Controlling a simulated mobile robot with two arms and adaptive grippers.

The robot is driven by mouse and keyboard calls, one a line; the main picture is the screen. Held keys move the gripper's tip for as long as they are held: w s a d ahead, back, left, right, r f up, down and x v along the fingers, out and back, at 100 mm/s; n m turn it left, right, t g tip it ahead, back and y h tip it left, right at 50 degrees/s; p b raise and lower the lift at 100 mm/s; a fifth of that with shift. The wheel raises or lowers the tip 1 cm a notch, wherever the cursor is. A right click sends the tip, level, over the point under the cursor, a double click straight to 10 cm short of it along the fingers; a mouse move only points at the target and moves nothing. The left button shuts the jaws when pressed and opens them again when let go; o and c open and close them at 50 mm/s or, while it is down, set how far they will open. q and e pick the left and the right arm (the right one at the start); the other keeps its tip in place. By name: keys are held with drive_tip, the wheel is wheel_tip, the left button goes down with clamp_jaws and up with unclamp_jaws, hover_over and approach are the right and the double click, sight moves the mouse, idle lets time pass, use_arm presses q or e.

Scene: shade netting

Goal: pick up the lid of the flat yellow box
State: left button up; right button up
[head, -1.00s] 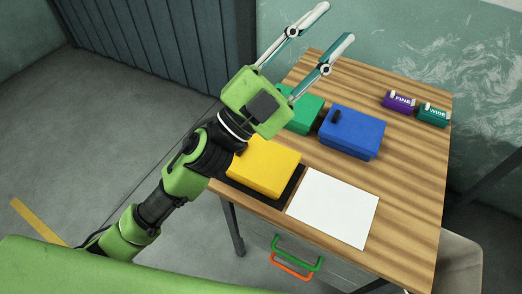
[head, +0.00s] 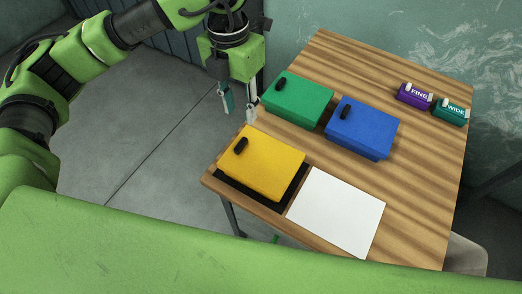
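The flat yellow box (head: 262,165) sits at the near left of the wooden table, on a black mat (head: 240,192). Its lid looks closed, with a small black handle (head: 240,146) near its left edge. My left gripper (head: 239,106) points down, beyond and slightly left of the yellow box, by the table's left edge. Its two fingers are apart with nothing between them. It does not touch the box. My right gripper is not in view.
A green box (head: 298,98) and a blue box (head: 362,128), each with a black handle, stand farther back. A white sheet (head: 337,211) lies right of the yellow box. Small purple "FINE" (head: 414,96) and teal "WIDE" (head: 450,112) blocks stand at the far right. Bare wood lies between.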

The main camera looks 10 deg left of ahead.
use_arm(q)
drive_tip(key=a, duration=0.1)
drive_tip(key=p, duration=0.2)
hover_over(241, 143)
wheel_tip(241, 143, down, 8)
drive_tip(key=shift+a, duration=0.1)
drive_tip(key=shift+f+p, duration=0.5)
drive_tip(key=shift+p, duration=0.2)
wheel_tip(241, 143, down, 4)
drive_tip(key=shift+s+r+p, duration=0.1)
drive_tip(key=shift+r+p, duration=0.15)
drive_tip(key=shift+p, duration=0.65)
drive_tip(key=shift+f, duration=0.45)
clamp_jaws()
